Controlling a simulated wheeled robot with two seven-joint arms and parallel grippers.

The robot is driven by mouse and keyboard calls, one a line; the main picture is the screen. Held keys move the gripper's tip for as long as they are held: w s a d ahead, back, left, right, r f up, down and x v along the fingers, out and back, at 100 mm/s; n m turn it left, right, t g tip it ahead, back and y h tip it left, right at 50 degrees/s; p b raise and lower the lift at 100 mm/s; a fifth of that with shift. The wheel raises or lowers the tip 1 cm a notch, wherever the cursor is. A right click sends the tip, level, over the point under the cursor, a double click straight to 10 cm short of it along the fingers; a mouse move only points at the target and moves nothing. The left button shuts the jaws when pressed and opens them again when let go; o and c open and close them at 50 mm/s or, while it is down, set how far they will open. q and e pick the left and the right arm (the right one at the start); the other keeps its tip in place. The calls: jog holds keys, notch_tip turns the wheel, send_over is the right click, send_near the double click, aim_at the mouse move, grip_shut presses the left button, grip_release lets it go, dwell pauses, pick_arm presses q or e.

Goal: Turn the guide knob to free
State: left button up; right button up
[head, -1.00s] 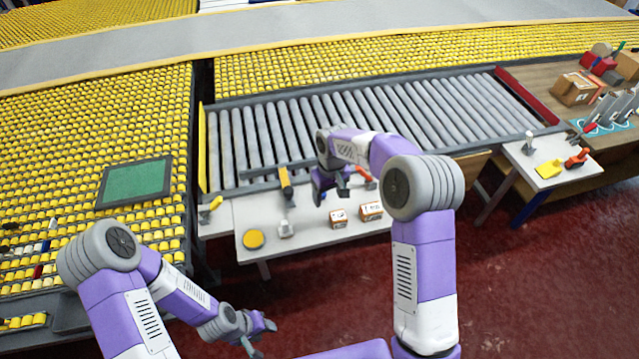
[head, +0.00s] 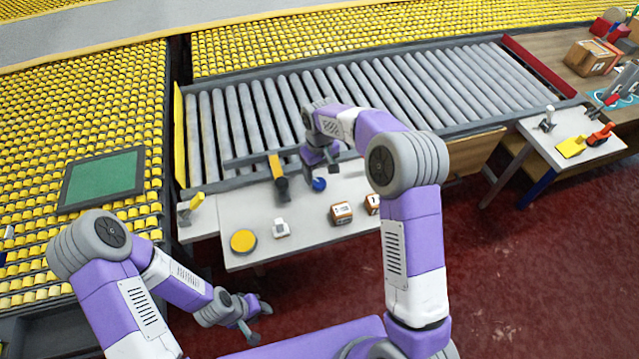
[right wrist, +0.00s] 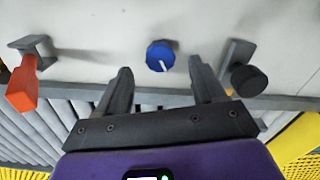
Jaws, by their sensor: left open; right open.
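The blue knob (head: 319,184) sits on the white table in front of the roller bed. In the right wrist view the knob (right wrist: 160,56) has a white pointer line aimed toward the lower right. My right gripper (head: 322,165) is open just beside the knob on its roller side. In the right wrist view the knob appears beyond and between the two spread fingertips (right wrist: 158,75), with no visible contact. My left gripper (head: 258,322) is open and empty, low at the front, away from the table. Any markings around the knob cannot be read.
An orange handle (right wrist: 22,88) and a black round end (right wrist: 248,80) flank the knob in the right wrist view. Rollers (head: 270,120) lie behind.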

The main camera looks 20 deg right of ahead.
aim_at(320, 183)
notch_tip(320, 183, down, 6)
jog(key=shift+r+b, duration=0.25)
jog(key=shift+b, duration=0.25)
jog(key=c, duration=1.1)
jog(key=shift+o, duration=0.2)
